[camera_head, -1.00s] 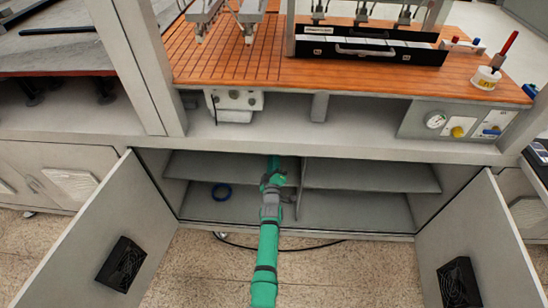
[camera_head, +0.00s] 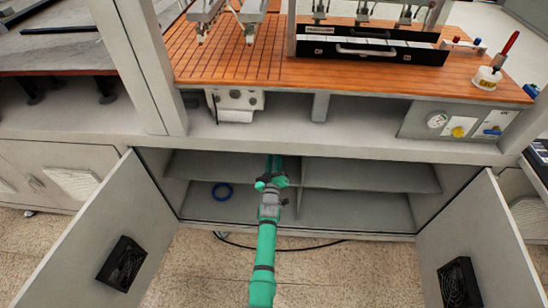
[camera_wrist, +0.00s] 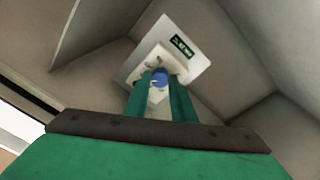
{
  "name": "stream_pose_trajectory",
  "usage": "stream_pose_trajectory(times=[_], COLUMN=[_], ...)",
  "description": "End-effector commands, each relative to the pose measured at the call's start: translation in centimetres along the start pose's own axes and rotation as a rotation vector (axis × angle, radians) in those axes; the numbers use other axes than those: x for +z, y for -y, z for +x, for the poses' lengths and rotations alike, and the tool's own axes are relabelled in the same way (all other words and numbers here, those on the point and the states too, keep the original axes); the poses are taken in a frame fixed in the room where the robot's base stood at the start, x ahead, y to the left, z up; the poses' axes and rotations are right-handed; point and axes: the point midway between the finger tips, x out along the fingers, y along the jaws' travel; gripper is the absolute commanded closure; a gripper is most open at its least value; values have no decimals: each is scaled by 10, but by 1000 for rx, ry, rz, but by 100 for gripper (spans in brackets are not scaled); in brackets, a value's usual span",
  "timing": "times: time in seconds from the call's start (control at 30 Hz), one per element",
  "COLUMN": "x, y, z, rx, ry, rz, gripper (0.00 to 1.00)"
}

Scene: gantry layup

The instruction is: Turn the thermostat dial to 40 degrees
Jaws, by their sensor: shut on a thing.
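The thermostat is a white box on a pale plate (camera_wrist: 192,62) with a small dark display with green characters (camera_wrist: 181,45), in the wrist view. Its blue dial (camera_wrist: 159,77) sits between the two green fingers of my gripper (camera_wrist: 160,86). The fingers are shut on the dial, one on each side. The display is too small to read, and any scale marks around the dial cannot be made out. In the head view my gripper (camera_head: 274,163) reaches into the open cabinet below the wooden worktop, and the thermostat is hidden there.
Two open cabinet doors (camera_head: 85,235) (camera_head: 480,240) stand on either side of my arm. A panel with a gauge (camera_head: 437,120) is at the upper right.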

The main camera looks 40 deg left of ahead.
Motion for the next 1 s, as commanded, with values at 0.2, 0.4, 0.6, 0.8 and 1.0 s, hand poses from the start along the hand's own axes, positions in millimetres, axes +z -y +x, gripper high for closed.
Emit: stream_pose_trajectory(times=[0.2,0.4,0.6,0.8,1.0], x=[1,0,0,-1,-1], y=[2,2,1,4,6], z=[-1,0,0,-13,-45], rx=[-4,-3,-2,-5,-8], ry=[2,1,0,-1,-2], rz=[-1,-1,-1,-1,-1], gripper=[100,59,59,59,59])
